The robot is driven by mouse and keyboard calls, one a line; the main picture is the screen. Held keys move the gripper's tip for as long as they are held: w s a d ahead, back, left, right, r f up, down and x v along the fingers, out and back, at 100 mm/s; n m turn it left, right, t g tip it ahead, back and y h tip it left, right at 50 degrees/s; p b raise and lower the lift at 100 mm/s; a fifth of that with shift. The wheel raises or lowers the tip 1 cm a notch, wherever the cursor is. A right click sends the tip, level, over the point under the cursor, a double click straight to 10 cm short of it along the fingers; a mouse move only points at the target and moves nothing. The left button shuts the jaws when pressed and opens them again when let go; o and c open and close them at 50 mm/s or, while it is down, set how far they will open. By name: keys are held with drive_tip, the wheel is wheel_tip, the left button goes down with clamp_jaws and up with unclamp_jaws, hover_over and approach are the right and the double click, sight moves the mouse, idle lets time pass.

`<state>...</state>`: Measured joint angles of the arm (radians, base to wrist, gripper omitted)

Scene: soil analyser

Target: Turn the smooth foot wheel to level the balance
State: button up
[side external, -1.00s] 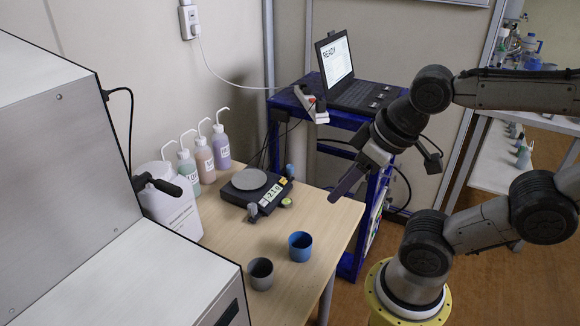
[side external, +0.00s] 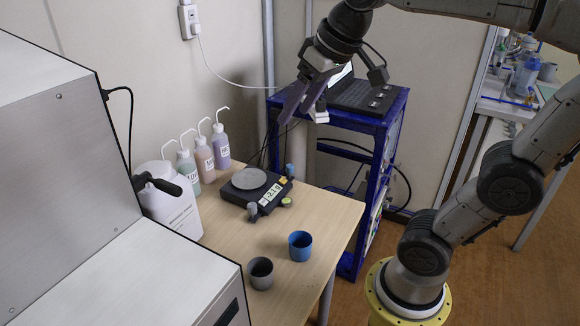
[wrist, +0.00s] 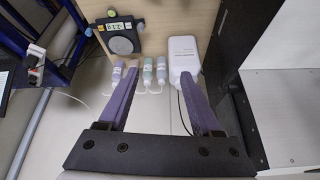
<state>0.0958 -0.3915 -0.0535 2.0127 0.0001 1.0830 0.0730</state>
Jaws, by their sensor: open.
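The balance (side external: 238,192) is a dark box with a round grey pan (side external: 249,179) and a lit display (side external: 271,194), on the wooden table. Small feet show at its corners: a grey one (side external: 252,211) at the front, a blue one (side external: 289,170) at the back right and a greenish one (side external: 287,202) at the right. I cannot tell which is smooth. In the wrist view the balance (wrist: 135,44) is at the upper left, beyond the fingers. My gripper (side external: 290,105) is open and empty, high above and to the right of the balance; its purple fingers also show in the wrist view (wrist: 160,80).
A blue cup (side external: 300,246) and a grey cup (side external: 260,273) stand at the table's front. Several wash bottles (side external: 221,147) and a white canister (side external: 172,205) stand left of the balance. A blue cart (side external: 375,125) with a laptop is behind right. A large analyser (side external: 60,150) fills the left.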

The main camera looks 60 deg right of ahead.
drive_tip(key=w+d+r+m+g, duration=0.1)
drive_tip(key=w+d+m, duration=0.1)
drive_tip(key=w+d, duration=0.6)
drive_tip(key=m+g, duration=0.5)
hover_over(290, 166)
wheel_tip(290, 166, down, 27)
drive_tip(key=shift+y, duration=0.3)
wheel_tip(290, 166, down, 13)
drive_tip(key=shift+d+f, duration=0.1)
drive_tip(key=shift+f, duration=0.05)
clamp_jaws()
